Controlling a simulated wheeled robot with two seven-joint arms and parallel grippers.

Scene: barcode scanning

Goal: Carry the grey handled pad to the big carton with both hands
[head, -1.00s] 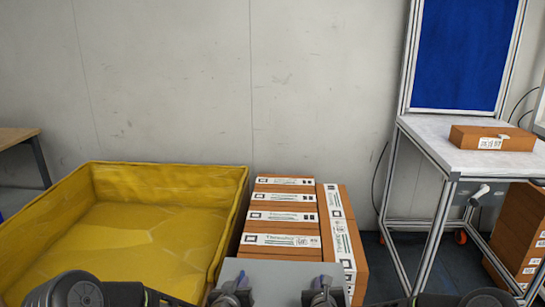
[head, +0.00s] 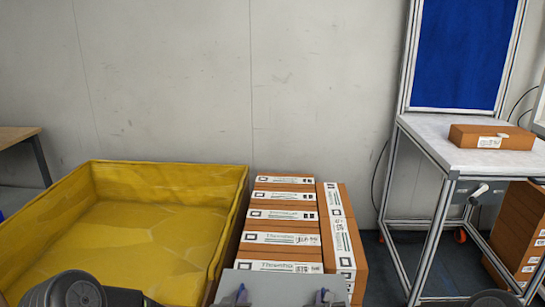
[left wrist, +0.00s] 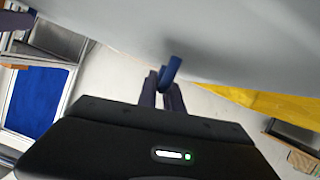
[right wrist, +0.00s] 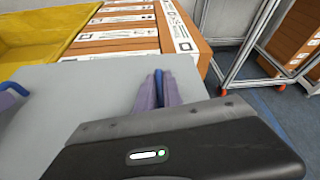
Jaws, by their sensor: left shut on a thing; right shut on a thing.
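The grey pad (head: 285,287) shows at the bottom edge of the head view, in front of the brown cartons, partly cut off. My left gripper (head: 240,294) is shut on one of its blue handles; in the left wrist view the fingers (left wrist: 160,88) close around the blue handle (left wrist: 172,68). My right gripper (head: 321,296) is shut on the other blue handle (right wrist: 158,80), and the pad (right wrist: 90,95) shows beside it in the right wrist view. Brown cartons with white labels (head: 280,226) stand together beyond the pad. A big yellow open-topped box (head: 120,215) stands to their left.
A metal-framed table (head: 465,157) with one brown carton (head: 490,137) and a blue panel (head: 460,55) stands at the right. More cartons (head: 520,240) are stacked beside it. The wall (head: 240,80) is behind. Bare floor (head: 400,260) lies between cartons and table.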

